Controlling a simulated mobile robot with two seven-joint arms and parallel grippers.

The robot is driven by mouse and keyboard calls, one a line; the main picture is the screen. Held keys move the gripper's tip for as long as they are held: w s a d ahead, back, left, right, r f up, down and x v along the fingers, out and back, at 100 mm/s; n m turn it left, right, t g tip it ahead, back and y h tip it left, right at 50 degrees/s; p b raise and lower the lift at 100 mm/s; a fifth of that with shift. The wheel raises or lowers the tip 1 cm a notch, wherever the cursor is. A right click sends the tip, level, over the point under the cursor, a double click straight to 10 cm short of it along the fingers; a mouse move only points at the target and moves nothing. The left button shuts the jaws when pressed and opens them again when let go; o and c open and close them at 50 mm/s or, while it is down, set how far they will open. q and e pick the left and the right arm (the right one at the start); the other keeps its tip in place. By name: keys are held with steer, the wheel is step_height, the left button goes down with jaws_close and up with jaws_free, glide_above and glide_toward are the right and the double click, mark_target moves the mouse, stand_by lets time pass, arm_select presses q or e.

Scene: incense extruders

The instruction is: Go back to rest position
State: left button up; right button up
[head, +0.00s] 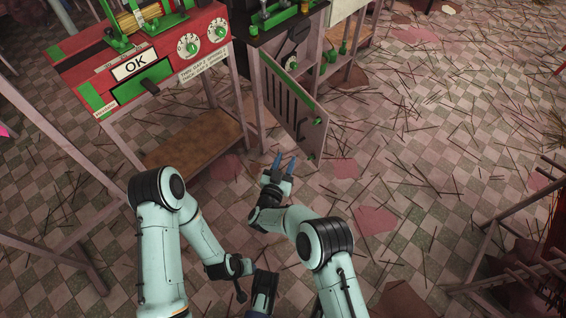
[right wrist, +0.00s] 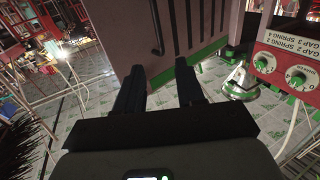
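My right gripper (head: 284,161) is in front of my body in the head view, its two blue fingers spread apart with nothing between them. In the right wrist view its dark fingers (right wrist: 160,86) are also apart and empty, pointing towards a slotted panel. My left gripper (head: 263,291) is low at the bottom centre of the head view, a dark blue shape near the lower edge. Its fingers are not clear, so its opening cannot be made out.
A slotted, green-edged panel (head: 290,103) stands swung open just beyond my right gripper; touching cannot be told. A red machine (head: 170,58) with an OK display and dials stands at the upper left. A metal rack (head: 512,232) is at right. Dark sticks litter the tiled floor (head: 430,180).

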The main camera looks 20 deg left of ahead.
stand_by(0.5)
